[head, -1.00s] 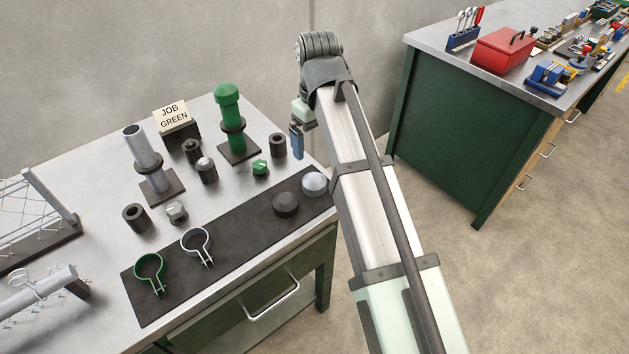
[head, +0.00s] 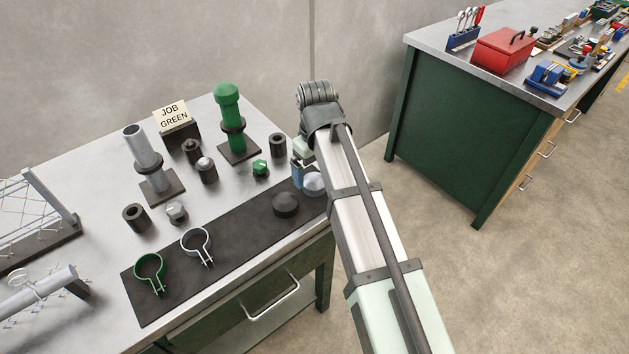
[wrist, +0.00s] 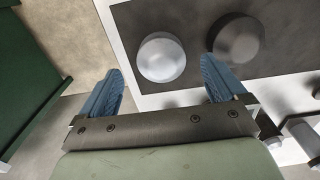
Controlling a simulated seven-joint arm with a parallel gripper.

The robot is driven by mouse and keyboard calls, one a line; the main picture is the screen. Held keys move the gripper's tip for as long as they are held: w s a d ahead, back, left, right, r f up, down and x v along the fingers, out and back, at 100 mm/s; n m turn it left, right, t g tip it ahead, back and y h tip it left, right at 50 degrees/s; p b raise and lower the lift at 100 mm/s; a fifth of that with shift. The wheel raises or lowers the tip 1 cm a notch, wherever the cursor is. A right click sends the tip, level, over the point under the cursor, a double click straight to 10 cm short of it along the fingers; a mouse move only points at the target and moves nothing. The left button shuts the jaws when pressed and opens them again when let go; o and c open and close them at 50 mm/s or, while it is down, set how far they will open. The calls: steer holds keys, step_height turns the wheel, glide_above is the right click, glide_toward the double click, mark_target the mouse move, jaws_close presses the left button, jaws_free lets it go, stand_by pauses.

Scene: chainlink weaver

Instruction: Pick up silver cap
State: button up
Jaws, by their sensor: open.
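The silver cap (head: 314,184) is a pale, domed cap at the right end of the black mat (head: 245,228). In the wrist view the silver cap (wrist: 161,58) lies beyond the fingertips, between their lines. My gripper (wrist: 158,80) is open and empty, with blue fingers spread wider than the cap. In the head view my gripper (head: 298,180) hangs just behind and left of the cap, partly hidden by my arm. A dark cap (head: 286,204) sits beside the silver one on the mat; it also shows in the wrist view (wrist: 237,38), near the right finger.
Green (head: 149,273) and silver (head: 196,244) clamp rings lie on the mat. A green post (head: 229,115), a silver post (head: 140,150), several small fittings and a JOB GREEN sign (head: 171,115) stand behind. The table's right edge is close to the silver cap.

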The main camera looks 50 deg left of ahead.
mark_target(315, 176)
steer(key=shift+a+f, duration=0.1)
steer(key=shift+f, duration=1.75)
steer(key=shift+c, duration=0.4)
steer(key=c, duration=1.1)
